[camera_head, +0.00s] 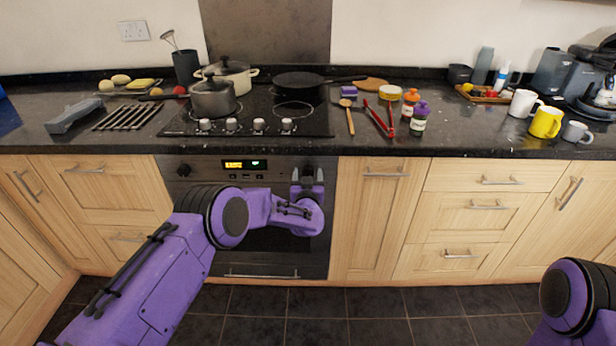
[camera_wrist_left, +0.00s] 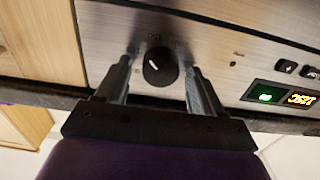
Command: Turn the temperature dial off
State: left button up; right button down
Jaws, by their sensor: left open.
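The oven's control panel has a black dial (camera_head: 183,170) at its left end, clear of my arm. My left gripper (camera_head: 308,172) is at the panel's right end and hides what is behind it in the head view. In the left wrist view, a round black dial (camera_wrist_left: 160,66) with a short slanted white mark sits between the fingers of my left gripper (camera_wrist_left: 163,68). The fingers are open, with a visible gap on each side of the dial. My right gripper is out of view.
The lit oven display (camera_head: 243,164) is left of my left gripper. Above is the hob with a steel pot (camera_head: 213,98), a lidded cream pot (camera_head: 228,72), and a row of knobs (camera_head: 259,124). The oven handle (camera_head: 262,276) is lower. The floor (camera_head: 380,328) in front is clear.

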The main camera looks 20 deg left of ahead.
pick_arm(q)
jog(key=c, duration=1)
